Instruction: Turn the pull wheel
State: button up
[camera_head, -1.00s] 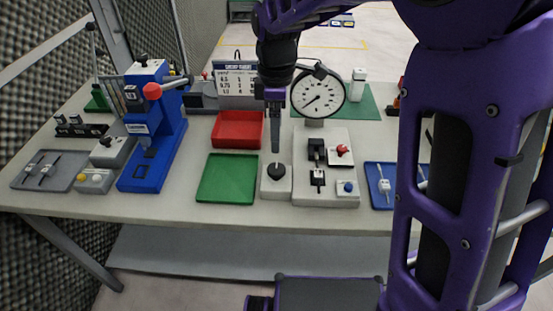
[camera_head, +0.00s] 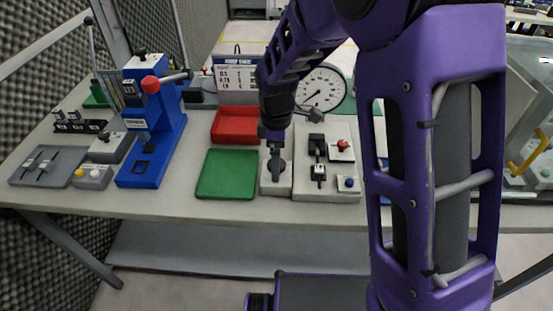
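A black round knob (camera_head: 276,179), which looks like the pull wheel, sits on a small light grey box (camera_head: 268,191) near the front middle of the table. My gripper (camera_head: 275,168) points down from above and its fingers reach the knob. They overlap it in the view, so I cannot tell whether they touch or grip it. The fingers are seen edge-on, and the gap between them does not show. My wrist hides the area just behind the box.
A green tray (camera_head: 226,174) and a red tray (camera_head: 236,127) lie left of the box. A switch panel (camera_head: 325,193) stands close on its right, with a round gauge (camera_head: 321,89) behind. A blue press (camera_head: 150,128) stands further left.

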jog(key=c, duration=1.3)
jog(key=shift+m, duration=0.4)
jog(key=m, duration=0.3)
jog(key=shift+m, duration=0.4)
jog(key=m, duration=0.9)
jog(key=shift+m, duration=0.4)
jog(key=m, duration=0.4)
jog(key=shift+p, duration=0.4)
jog(key=shift+m, duration=0.3)
